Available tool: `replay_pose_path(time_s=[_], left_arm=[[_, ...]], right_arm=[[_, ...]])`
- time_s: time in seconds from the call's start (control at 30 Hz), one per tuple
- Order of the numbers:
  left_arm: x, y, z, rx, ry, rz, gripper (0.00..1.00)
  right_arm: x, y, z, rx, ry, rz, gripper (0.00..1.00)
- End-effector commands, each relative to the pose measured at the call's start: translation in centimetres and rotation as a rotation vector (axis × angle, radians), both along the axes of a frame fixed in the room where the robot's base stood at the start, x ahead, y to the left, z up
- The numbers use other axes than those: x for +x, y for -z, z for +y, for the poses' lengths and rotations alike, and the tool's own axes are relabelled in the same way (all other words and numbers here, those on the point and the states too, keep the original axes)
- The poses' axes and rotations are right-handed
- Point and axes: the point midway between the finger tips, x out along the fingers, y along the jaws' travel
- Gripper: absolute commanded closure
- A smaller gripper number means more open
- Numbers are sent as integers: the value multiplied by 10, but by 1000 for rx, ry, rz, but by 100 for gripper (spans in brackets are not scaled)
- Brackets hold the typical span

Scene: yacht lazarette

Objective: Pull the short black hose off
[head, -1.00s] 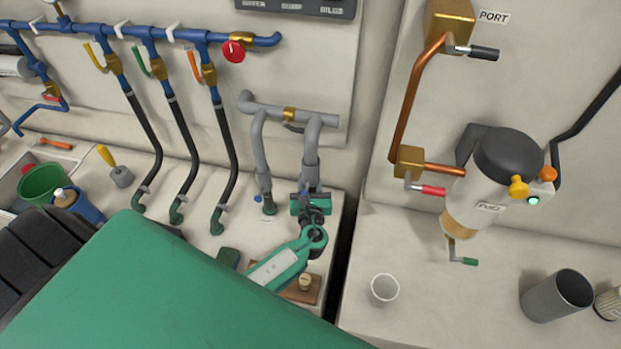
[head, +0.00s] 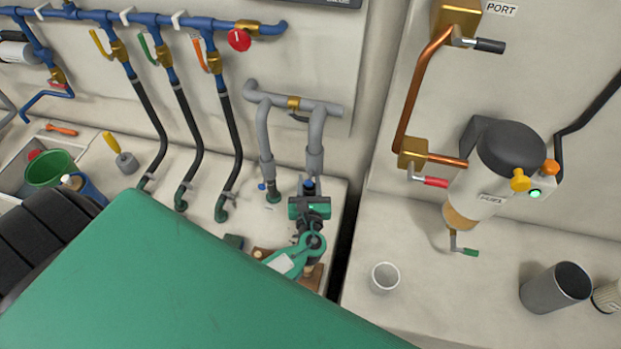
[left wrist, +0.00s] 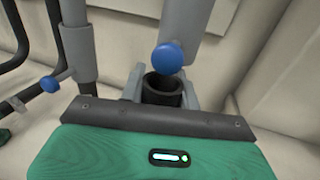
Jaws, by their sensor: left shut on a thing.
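The short black hose (left wrist: 161,98) is between the grey fingers of my left gripper (left wrist: 163,92) in the left wrist view. Its dark open upper mouth shows, just below the grey pipe (left wrist: 190,25) with a blue knob (left wrist: 167,58). The knob covers part of the pipe's lower end, but the hose mouth looks clear of it. In the head view my left gripper (head: 309,192) is shut below the right leg of the grey pipe (head: 315,150). The hose is mostly hidden there. My right gripper is not in view.
A second grey pipe leg (head: 265,150) stands close left, its base on the bench. Several black hoses (head: 190,140) hang from the blue manifold further left. A dark gap separates the benches.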

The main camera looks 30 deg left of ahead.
Motion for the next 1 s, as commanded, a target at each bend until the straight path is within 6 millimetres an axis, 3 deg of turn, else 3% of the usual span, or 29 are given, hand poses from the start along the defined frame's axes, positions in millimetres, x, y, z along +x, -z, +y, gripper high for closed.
replay_pose_path(time_s=[0.6, 1.0], left_arm=[[-29, -1, -7, 1, 0, 0, 91], [-32, -1, -8, 0, 0, -1, 91]], right_arm=[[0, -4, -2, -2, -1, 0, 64], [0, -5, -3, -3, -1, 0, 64]])
